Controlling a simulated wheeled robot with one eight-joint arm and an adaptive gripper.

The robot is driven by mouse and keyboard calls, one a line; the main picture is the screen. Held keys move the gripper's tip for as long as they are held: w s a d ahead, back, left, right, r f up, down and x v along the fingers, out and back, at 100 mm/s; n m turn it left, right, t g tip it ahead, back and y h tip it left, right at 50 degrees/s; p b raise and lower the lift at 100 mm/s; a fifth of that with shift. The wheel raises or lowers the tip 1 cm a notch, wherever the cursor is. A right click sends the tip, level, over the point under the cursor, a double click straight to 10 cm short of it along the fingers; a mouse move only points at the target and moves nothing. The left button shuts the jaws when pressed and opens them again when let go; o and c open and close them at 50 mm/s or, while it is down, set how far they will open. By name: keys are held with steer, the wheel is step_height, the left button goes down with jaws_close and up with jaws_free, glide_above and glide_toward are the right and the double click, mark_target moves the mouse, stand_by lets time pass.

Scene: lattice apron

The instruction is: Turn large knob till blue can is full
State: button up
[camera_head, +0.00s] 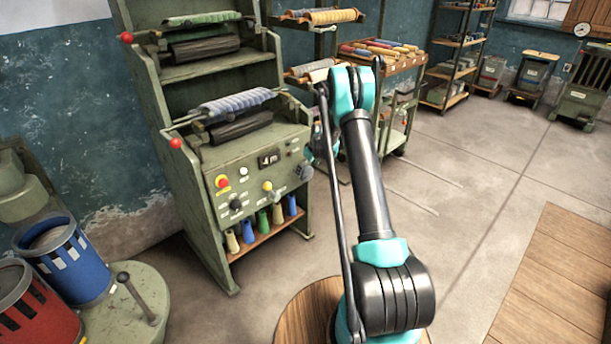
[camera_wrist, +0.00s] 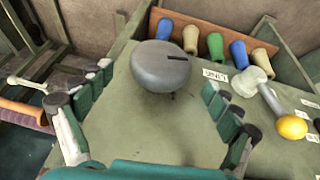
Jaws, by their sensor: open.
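The large knob (camera_wrist: 161,66) is a round grey dial with a dark slot mark, on a sloping green panel. In the head view it shows at the panel's right end (camera_head: 305,172). In the head view my arm mostly hides the gripper. The blue can (camera_head: 72,264) stands at the lower left with white and dark patches on its side. A greyish-brown surface shows inside its rim.
A red can (camera_head: 36,312) stands beside the blue can, near a lever (camera_head: 136,297). The panel also carries a yellow-topped lever (camera_wrist: 291,127), a red button (camera_head: 222,182) and a small display (camera_head: 269,159). Several coloured spools (camera_head: 264,221) stand on a shelf below.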

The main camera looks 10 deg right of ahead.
mark_target(305, 174)
steer(key=shift+x, duration=2.7)
steer(key=c, duration=1.2)
